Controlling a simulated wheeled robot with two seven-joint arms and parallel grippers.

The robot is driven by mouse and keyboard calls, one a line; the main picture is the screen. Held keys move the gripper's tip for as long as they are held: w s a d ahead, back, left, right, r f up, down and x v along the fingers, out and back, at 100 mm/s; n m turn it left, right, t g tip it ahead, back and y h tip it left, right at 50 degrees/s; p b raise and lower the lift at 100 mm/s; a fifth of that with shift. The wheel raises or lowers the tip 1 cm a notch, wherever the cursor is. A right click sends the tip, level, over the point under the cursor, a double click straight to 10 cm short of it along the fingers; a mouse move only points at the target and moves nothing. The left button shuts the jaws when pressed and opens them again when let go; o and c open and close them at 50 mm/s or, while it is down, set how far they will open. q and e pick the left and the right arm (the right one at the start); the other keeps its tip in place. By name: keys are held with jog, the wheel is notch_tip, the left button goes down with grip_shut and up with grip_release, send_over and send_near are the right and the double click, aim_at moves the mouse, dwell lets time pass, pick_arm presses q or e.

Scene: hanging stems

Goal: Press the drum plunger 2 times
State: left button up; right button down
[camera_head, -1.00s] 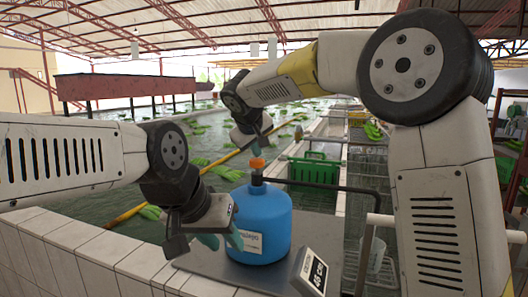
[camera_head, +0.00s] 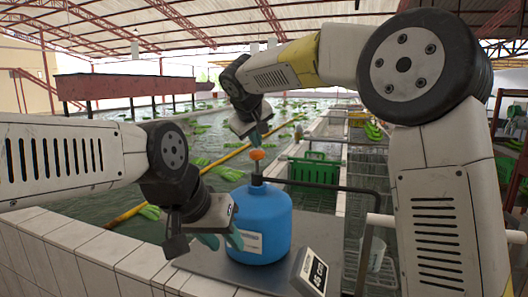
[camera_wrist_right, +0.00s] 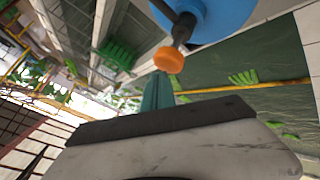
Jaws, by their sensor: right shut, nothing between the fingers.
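The blue drum (camera_head: 262,232) stands upright on a grey plate, with a white label on its side. Its plunger has an orange knob (camera_head: 257,154) on a dark stem, with some stem showing below the knob. My right gripper (camera_head: 255,141) is shut and empty, pointing down just above the knob. The right wrist view shows its teal fingers (camera_wrist_right: 158,90) close to the orange knob (camera_wrist_right: 169,60); I cannot tell whether they touch. My left gripper (camera_head: 222,241) is at the drum's lower left side, its teal fingertips apart; contact with the drum is unclear.
A tilted display (camera_head: 314,272) sits at the plate's front right. The grey plate (camera_head: 205,262) is otherwise bare. A tiled wall (camera_head: 75,250) edges the water at left. A green crate (camera_head: 314,170) and wire racks stand behind right.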

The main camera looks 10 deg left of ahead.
aim_at(257, 152)
jog(key=shift+r, duration=2.85)
pick_arm(q)
grip_shut()
jog(key=shift+w+r, duration=0.1)
pick_arm(e)
jog(key=shift+d, duration=0.1)
